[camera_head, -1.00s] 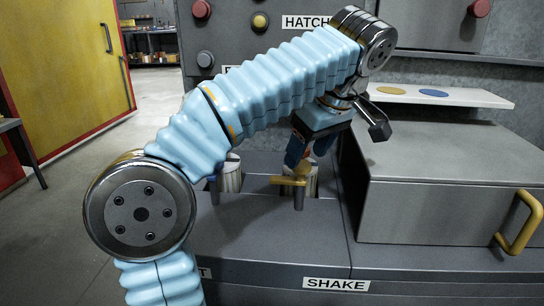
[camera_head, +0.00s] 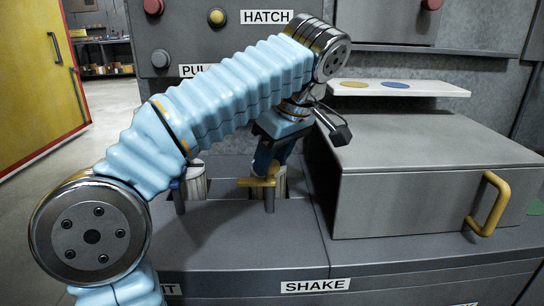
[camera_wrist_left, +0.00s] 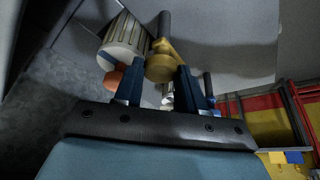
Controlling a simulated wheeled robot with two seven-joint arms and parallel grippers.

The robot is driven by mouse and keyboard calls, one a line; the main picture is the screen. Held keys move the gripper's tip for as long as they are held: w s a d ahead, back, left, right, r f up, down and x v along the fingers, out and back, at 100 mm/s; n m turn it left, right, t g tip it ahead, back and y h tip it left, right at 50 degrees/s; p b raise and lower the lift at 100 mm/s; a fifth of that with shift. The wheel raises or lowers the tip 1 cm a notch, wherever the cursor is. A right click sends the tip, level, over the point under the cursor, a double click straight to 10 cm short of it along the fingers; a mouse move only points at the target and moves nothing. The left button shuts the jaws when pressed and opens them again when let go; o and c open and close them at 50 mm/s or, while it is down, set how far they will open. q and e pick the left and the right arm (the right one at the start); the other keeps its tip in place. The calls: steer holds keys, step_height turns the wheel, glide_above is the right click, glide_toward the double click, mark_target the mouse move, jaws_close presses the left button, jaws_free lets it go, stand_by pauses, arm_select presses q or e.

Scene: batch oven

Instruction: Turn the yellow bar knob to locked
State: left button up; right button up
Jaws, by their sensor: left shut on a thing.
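The yellow bar knob (camera_head: 257,183) sits on the grey bench front beside a short dark post. Its bar lies roughly crosswise in the head view. My left gripper (camera_head: 263,170) points down at it from above, its blue fingers closed on the knob. In the left wrist view, the yellow knob (camera_wrist_left: 160,66) shows between the two fingertips of the gripper (camera_wrist_left: 157,74). Part of the knob is hidden by the fingers. My right gripper is not in view.
White ribbed cylinders (camera_head: 195,183) stand in recesses beside the knob. A grey box with a yellow handle (camera_head: 488,204) is on the right, under a white shelf (camera_head: 430,88).

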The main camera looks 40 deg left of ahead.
arm_select(q)
steer(key=shift+m, duration=0.3)
steer(key=m+t, duration=0.1)
steer(key=m, duration=0.2)
steer(key=shift+s+m+t, duration=0.15)
steer(key=shift+m+t, duration=0.25)
steer(key=m, duration=0.2)
steer(key=m+t+h, duration=0.1)
steer(key=m, duration=0.1)
steer(key=shift+a+m+h, duration=0.1)
steer(key=shift+m+h, duration=0.2)
steer(key=m, duration=0.2)
steer(key=m+t+h+p, duration=0.1)
steer(key=m, duration=0.1)
steer(key=shift+s+a+h, duration=0.1)
steer(key=shift+h, duration=0.2)
steer(key=shift+a+m+h+p, duration=0.1)
steer(key=shift+m+h+p, duration=0.55)
steer(key=shift+m, duration=1.55)
steer(key=o, duration=1)
steer(key=shift+o, duration=0.2)
